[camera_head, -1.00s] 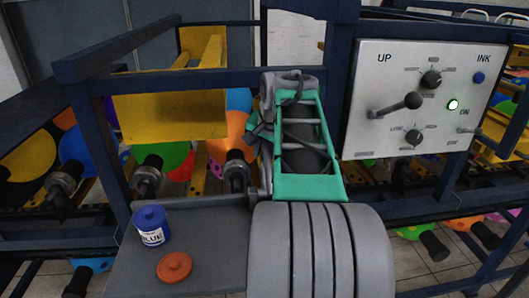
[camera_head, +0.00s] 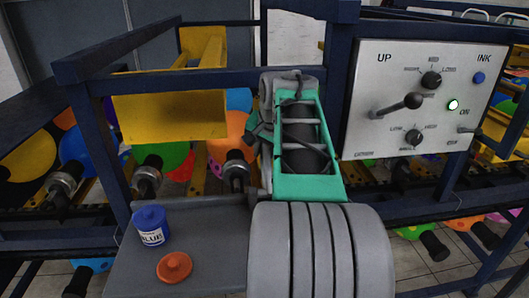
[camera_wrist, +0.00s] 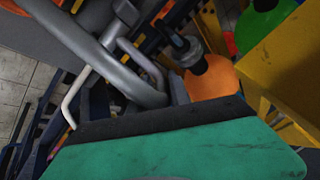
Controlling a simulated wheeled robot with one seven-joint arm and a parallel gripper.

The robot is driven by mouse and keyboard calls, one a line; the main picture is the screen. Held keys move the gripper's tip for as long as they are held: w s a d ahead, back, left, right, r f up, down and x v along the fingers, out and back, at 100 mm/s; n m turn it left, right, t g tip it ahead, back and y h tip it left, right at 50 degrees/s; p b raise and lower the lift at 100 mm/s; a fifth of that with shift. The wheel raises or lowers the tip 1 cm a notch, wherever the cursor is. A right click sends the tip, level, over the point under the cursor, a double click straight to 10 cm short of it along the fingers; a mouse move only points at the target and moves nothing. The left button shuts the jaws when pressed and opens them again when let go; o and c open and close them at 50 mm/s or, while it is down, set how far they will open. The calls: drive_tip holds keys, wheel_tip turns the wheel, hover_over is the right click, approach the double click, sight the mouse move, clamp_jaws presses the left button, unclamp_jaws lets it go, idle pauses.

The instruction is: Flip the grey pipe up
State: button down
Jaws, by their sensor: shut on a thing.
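The grey pipe (camera_wrist: 75,33) shows in the wrist view as a thick, bent, smooth tube running from the upper left down to the middle. My gripper (camera_wrist: 170,140) shows there as a teal body with a black edge along the bottom of the picture. The pipe runs down behind this edge, and the gripper is shut on it. The fingertips and the exact contact are hidden. In the head view my teal and grey arm reaches forward and hides most of the gripper and pipe.
A blue ink jar (camera_head: 151,226) and an orange lid (camera_head: 174,267) rest on the grey shelf (camera_head: 125,275) left of my arm. A control panel (camera_head: 375,75) stands at right. Dark blue frame bars (camera_head: 200,79) and a yellow hopper (camera_head: 170,115) surround the arm. Balloons sit behind.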

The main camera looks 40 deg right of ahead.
drive_tip(key=shift+w+r, duration=0.1)
drive_tip(key=shift+r, duration=0.15)
drive_tip(key=shift+w+r+p, duration=0.1)
drive_tip(key=shift+r+p, duration=0.05)
drive_tip(key=shift+p, duration=0.65)
drive_tip(key=shift+w+d+p, duration=0.15)
drive_tip(key=shift+w+p, duration=0.05)
drive_tip(key=shift+p, duration=0.65)
drive_tip(key=shift+w+d+f+g+y+p, duration=0.2)
drive_tip(key=shift+f+g+y+p, duration=0.2)
drive_tip(key=shift+f+g+p, duration=0.15)
drive_tip(key=c, duration=1.5)
unclamp_jaws()
drive_tip(key=shift+a, duration=0.15)
drive_tip(key=shift+o, duration=0.8)
drive_tip(key=shift+f, duration=0.15)
